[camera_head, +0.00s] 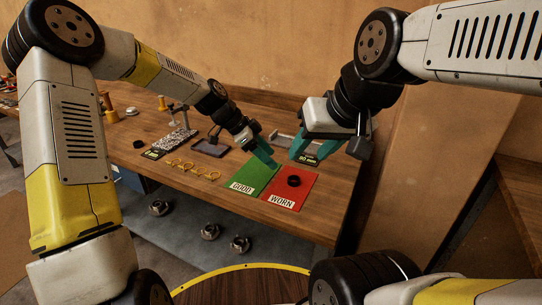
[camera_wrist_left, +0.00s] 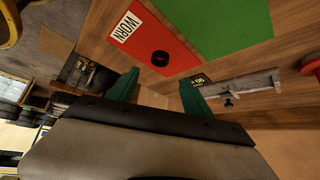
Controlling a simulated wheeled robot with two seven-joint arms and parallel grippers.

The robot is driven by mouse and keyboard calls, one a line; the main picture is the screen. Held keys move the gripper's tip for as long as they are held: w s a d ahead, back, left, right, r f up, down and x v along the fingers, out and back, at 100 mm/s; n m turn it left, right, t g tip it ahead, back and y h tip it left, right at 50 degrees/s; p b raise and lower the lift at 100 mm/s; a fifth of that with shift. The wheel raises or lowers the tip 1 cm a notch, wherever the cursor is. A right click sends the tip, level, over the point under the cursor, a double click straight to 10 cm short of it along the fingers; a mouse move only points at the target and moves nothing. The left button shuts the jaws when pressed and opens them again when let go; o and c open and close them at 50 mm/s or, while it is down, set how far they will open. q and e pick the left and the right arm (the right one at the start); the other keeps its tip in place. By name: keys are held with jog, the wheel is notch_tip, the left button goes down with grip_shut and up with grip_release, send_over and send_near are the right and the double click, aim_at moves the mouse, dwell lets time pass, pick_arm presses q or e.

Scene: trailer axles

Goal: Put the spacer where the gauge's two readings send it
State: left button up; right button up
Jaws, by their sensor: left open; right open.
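The spacer, a black ring (camera_head: 293,181), lies flat on the red WORN mat (camera_head: 284,200); it also shows in the left wrist view (camera_wrist_left: 160,58). The green GOOD mat (camera_head: 262,171) lies beside it, to the left. A small readout (camera_head: 308,159) with green digits in mm stands behind the red mat, by a grey caliper-like gauge (camera_head: 281,141). A second readout (camera_head: 152,154) stands by a speckled block with a dial stand (camera_head: 173,140). My left gripper (camera_head: 263,152) is open above the green mat's back edge, holding nothing. My right gripper (camera_head: 315,151) is open and empty near the gauge.
Several yellow rings (camera_head: 190,169) lie left of the mats, in front of a dark tray (camera_head: 210,148). A small black piece (camera_head: 139,144) lies at the far left. Several metal parts (camera_head: 210,231) lie on the floor below. A wall stands close behind the bench.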

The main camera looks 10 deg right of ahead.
pick_arm(q)
jog(key=shift+a+r, duration=0.4)
jog(key=shift+r, duration=0.1)
jog(key=s+a+r+n+t+y, duration=0.2)
jog(key=s+a+r+n+t, duration=0.1)
jog(key=s+a+r+n, duration=0.5)
jog(key=s+a+r+n+t+y, duration=0.3)
jog(key=s+a+r+n, duration=0.4)
jog(key=s+a, duration=0.7)
jog(key=s+n, duration=0.2)
jog(key=shift+s+a+r+n, duration=0.25)
jog(key=shift+s+r+n, duration=0.05)
jog(key=shift+s+r, duration=0.1)
